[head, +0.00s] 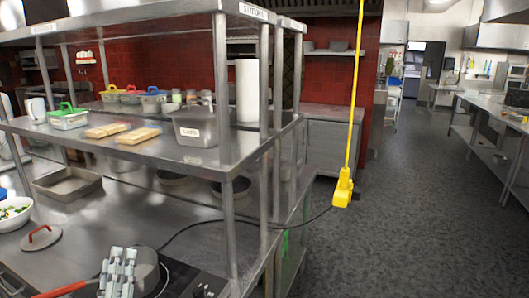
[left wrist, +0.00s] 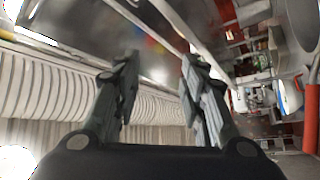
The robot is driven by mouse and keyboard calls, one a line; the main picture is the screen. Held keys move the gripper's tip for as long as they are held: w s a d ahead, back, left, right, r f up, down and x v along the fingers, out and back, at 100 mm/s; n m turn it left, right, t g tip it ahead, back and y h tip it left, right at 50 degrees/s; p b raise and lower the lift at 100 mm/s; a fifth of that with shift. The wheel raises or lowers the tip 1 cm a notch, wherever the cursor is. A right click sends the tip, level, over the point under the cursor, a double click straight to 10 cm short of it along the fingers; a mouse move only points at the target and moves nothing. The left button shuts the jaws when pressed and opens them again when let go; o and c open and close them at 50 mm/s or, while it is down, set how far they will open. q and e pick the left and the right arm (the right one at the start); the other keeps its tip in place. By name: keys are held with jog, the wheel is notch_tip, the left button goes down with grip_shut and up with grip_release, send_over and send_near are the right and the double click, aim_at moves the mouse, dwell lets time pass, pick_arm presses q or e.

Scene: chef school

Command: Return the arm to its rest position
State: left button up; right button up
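My left gripper (head: 117,272) shows in the head view at the bottom, in front of a grey pan with a red handle (head: 67,288) at the cooktop. I cannot tell whether it touches the pan. In the left wrist view the two dark fingers of my left gripper (left wrist: 159,66) stand apart with nothing between them. The rest of the left arm is mostly outside the head view. My right gripper is in neither view.
A steel counter (head: 110,238) holds a lid with a red handle (head: 41,238), a bowl of greens (head: 14,212) and a metal tray (head: 67,184). A shelf (head: 190,160) with containers overhangs it. A yellow hanging socket (head: 343,190) is right of the shelf. The floor (head: 400,200) at right is clear.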

pick_arm(q)
jog(key=s+d+f+m+h, duration=0.1)
jog(key=d+f+m+h, duration=0.1)
jog(key=d+m+h, duration=0.75)
jog(key=s+d+f+m+g+h, duration=0.45)
jog(key=d+f+m+g, duration=0.35)
jog(key=f, duration=0.3)
jog(key=s+a+f+n+g+y, duration=0.1)
jog(key=s+a+f+g+y, duration=0.35)
jog(key=s+f, duration=0.4)
jog(key=s+a+f+g+y, duration=0.4)
jog(key=s+f+g, duration=0.25)
jog(key=s, duration=0.35)
notch_tip(320, 180, down, 30)
jog(key=s+b, duration=0.2)
jog(key=s+a+f+g+b, duration=0.1)
jog(key=s+a+f+b, duration=0.1)
jog(key=s+f, duration=1.4)
jog(key=shift+s+a+f+g, duration=0.3)
jog(key=shift+a+f, duration=0.1)
jog(key=shift+f, duration=0.25)
